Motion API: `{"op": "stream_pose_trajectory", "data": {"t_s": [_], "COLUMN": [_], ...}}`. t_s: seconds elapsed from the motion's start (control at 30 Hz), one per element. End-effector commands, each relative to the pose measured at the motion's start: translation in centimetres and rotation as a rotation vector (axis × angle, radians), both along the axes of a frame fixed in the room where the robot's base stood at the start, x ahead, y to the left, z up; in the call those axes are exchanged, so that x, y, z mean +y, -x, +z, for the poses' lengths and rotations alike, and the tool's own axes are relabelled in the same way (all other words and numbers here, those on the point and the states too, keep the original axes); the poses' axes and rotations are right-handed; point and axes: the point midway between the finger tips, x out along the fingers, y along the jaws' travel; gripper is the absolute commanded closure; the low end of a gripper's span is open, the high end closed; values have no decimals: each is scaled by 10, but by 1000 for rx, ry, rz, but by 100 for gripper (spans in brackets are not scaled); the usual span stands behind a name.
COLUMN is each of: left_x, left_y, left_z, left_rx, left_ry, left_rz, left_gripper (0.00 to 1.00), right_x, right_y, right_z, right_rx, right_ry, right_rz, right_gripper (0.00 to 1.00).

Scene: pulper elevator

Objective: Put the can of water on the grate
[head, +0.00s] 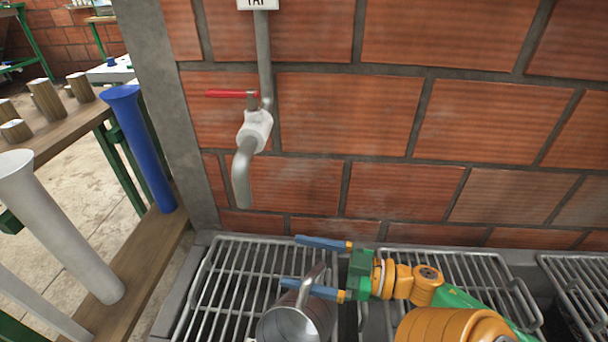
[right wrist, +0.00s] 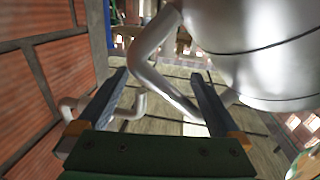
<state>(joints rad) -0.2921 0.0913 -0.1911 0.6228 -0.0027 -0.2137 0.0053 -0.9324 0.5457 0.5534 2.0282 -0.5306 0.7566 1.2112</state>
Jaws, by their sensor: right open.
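The metal can (head: 314,318) with a bent handle is at the bottom of the head view, over the left grate (head: 228,275). Its mouth shows, but its lower part is cut off. I cannot tell its water level or whether it rests on the bars. My right gripper (head: 290,262) is open, its blue fingers spread at the can's handle side. In the right wrist view, the can (right wrist: 265,45) fills the upper right. Its handle reaches between the open fingers (right wrist: 160,75), one finger close to the handle. My left gripper is not in view.
A tap (head: 253,132) with a red lever is on the brick wall above the left grate. More grates (head: 455,268) lie to the right. A wooden shelf with a blue funnel-topped tube (head: 140,145) and a grey one (head: 60,230) stands on the left.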

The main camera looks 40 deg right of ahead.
Motion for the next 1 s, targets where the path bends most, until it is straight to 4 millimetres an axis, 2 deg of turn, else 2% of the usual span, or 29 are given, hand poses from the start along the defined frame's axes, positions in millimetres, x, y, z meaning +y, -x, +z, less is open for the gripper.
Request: {"op": "stream_pose_trajectory", "data": {"t_s": [0.03, 0.07, 0.37, 0.7, 0.77, 1.0], "left_x": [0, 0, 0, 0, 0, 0], "left_y": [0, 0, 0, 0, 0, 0], "left_z": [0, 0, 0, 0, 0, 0], "left_rx": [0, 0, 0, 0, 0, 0], "left_ry": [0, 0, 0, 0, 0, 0], "left_rz": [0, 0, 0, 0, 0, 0], "left_gripper": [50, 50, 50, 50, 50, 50], "right_x": [0, 0, 0, 5, 14, 70], "right_y": [0, 0, 0, -3, -7, -13], "right_z": [0, 0, 0, 6, 16, 67], "right_rx": [-1, 0, 0, -5, -13, -18], "right_ry": [-1, 0, -1, -5, -9, -11], "right_rz": [0, 0, 1, 24, 67, 313], "right_gripper": [11, 19, 100, 100, 100, 100]}}
